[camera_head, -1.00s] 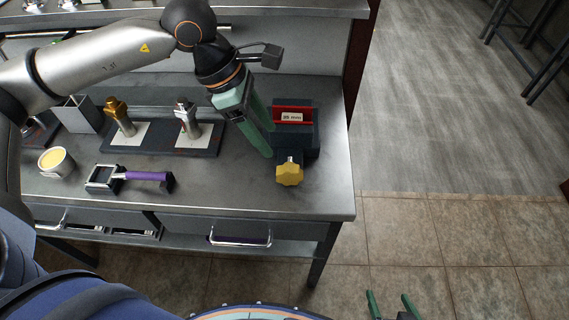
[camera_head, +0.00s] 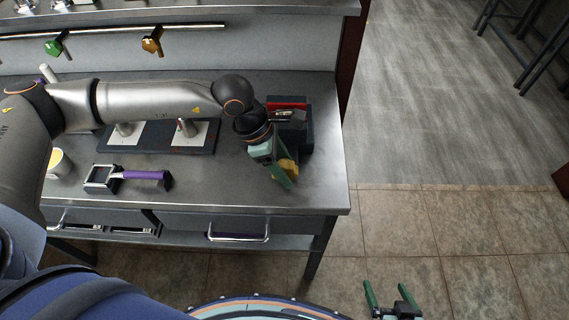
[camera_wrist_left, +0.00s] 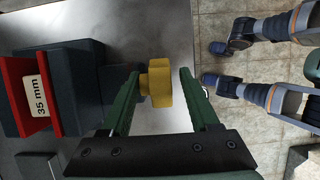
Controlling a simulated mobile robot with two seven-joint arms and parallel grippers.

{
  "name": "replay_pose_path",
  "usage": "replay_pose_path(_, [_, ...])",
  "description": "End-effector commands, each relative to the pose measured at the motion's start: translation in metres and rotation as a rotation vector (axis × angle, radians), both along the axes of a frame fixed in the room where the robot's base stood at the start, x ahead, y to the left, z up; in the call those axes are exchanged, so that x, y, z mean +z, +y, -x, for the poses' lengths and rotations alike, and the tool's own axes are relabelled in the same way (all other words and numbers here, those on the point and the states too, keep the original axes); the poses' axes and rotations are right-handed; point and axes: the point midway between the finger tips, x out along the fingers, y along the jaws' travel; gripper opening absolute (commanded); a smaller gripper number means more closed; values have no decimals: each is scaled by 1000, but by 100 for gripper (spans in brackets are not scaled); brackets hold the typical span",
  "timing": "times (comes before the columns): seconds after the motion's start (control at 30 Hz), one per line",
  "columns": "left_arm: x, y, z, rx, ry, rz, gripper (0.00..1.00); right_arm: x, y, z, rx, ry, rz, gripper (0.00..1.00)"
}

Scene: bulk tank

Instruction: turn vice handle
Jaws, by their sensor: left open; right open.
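The vice (camera_head: 303,137) is a dark block with red jaws (camera_head: 287,106) at the right end of the steel bench. It also shows in the left wrist view (camera_wrist_left: 85,75), with a "35 mm" label at its red jaws. Its handle is a yellow lobed knob (camera_head: 290,168) on the front side. My left gripper (camera_head: 285,179) is open at the knob, partly covering it. In the left wrist view the knob (camera_wrist_left: 159,84) sits between the two open green fingers, nearer the left one; contact cannot be told. My right gripper (camera_head: 387,288) is open and empty, low over the tiled floor.
A purple-handled tool (camera_head: 145,176) lies on the bench (camera_head: 225,195) to the left. A dark block with upright metal fittings (camera_head: 187,128) stands behind it, partly under my left arm. A cup (camera_head: 58,162) is at far left. Two drawer handles (camera_head: 238,236) stick out at the front.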

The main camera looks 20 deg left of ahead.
Motion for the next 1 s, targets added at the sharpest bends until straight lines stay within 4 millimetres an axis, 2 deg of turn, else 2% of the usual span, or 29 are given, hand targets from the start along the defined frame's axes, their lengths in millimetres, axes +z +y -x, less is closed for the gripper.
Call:
replay_pose_path(0.17, [0,0,0,0,0,0,60,0,0,0,0,0,0,92])
replay_pose_path(0.7, [0,0,0,0,0,0,0,0,0,0,0,0,0,92])
replay_pose_path(1.0, [0,0,0,0,-1,-1,0,0,0,0,0,0,0,92])
